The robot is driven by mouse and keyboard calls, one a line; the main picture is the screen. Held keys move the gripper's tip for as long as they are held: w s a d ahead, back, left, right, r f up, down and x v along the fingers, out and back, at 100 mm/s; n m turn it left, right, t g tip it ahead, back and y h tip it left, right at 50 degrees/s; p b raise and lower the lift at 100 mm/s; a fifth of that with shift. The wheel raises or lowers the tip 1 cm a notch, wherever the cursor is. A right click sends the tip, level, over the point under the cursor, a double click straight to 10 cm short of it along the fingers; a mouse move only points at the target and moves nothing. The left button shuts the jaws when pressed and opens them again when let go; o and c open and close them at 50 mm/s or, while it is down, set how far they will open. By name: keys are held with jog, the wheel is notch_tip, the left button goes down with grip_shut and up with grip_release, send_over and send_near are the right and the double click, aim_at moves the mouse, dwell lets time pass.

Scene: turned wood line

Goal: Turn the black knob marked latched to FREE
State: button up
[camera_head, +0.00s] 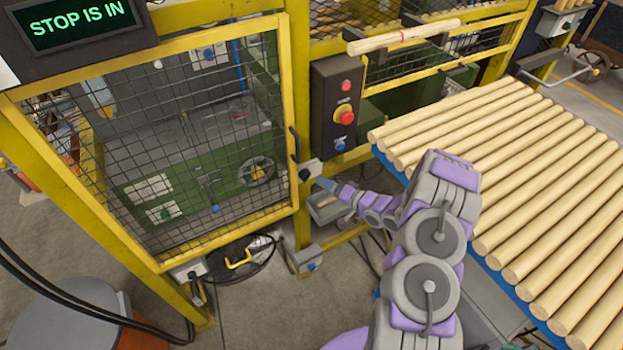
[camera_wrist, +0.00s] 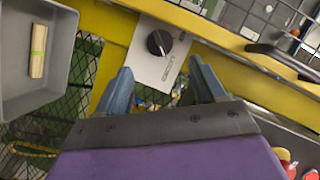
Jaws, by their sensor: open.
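The black knob (camera_wrist: 158,43) shows in the wrist view as a round dial with a pale pointer line, on a light grey plate (camera_wrist: 148,68) fixed to a yellow frame. Lettering on the plate is too small to read, so I cannot tell which mark the knob points at. In the head view the light grey box (camera_head: 310,170) sits on the gate post, and its knob face is not clear. My gripper (camera_wrist: 161,70) is open and empty, its two fingers apart below the knob, not touching it. It also shows in the head view (camera_head: 325,184) close to the box.
A mesh gate (camera_head: 165,140) in a yellow frame stands left of the post. A control box with a red button (camera_head: 344,115) is above. Wooden rods (camera_head: 540,190) lie on a blue rack at right. A grey tray (camera_wrist: 30,75) holds wood pieces beside my gripper.

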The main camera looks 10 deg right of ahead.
aim_at(306, 176)
jog(key=x, duration=0.7)
jog(key=shift+w+b, duration=0.25)
jog(key=shift+b, duration=0.2)
jog(key=shift+a+f, duration=0.1)
jog(key=shift+a, duration=0.05)
